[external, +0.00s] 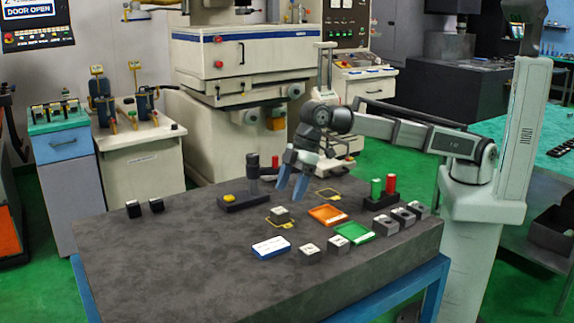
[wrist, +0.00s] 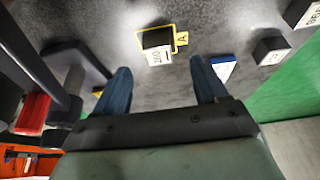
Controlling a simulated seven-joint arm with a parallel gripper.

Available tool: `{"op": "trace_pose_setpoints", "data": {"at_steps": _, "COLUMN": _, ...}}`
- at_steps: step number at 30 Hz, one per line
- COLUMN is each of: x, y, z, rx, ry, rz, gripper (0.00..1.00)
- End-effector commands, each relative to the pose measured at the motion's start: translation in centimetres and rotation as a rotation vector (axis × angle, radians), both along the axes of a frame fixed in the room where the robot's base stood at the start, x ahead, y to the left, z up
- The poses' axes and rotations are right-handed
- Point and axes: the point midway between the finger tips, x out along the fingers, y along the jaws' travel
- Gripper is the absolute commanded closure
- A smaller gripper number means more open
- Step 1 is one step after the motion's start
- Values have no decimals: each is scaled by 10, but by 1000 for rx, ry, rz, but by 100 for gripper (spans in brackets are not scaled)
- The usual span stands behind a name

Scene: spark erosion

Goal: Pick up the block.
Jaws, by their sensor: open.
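A small dark block (external: 280,213) with a light, marked face sits inside a yellow outline on the dark table. It also shows in the wrist view (wrist: 157,39), near the top middle, beside a yellow tag marked A. Several similar blocks stand on the table, and I cannot tell from the pictures which one the task names. My gripper (external: 291,191) is above the table, pointing down, just above and behind the outlined block. In the wrist view my gripper (wrist: 160,65) has its blue fingers spread apart with nothing between them. The block lies ahead of the fingertips, untouched.
Orange (external: 327,215) and green (external: 355,233) trays lie right of the outlined block. A white-and-blue plate (external: 271,246) lies in front. A dark post (external: 254,175) stands behind left. Red and green cylinders (external: 383,186) stand right. The table's left front (external: 160,255) is clear.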

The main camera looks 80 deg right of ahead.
Motion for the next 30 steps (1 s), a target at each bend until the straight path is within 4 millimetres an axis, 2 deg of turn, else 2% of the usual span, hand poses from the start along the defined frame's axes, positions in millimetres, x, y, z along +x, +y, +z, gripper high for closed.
{"op": "trace_pose_setpoints", "data": {"at_steps": 3, "x": 3, "y": 3, "z": -10, "rx": -1, "ry": 1, "rz": 0, "gripper": 28}}
{"op": "trace_pose_setpoints", "data": {"at_steps": 13, "x": 9, "y": 7, "z": -23, "rx": -1, "ry": -1, "rz": 0, "gripper": 28}}
{"op": "trace_pose_setpoints", "data": {"at_steps": 23, "x": 23, "y": 18, "z": -58, "rx": -1, "ry": 0, "rz": 0, "gripper": 28}}
{"op": "trace_pose_setpoints", "data": {"at_steps": 30, "x": 24, "y": 19, "z": -60, "rx": 0, "ry": -1, "rz": 0, "gripper": 28}}
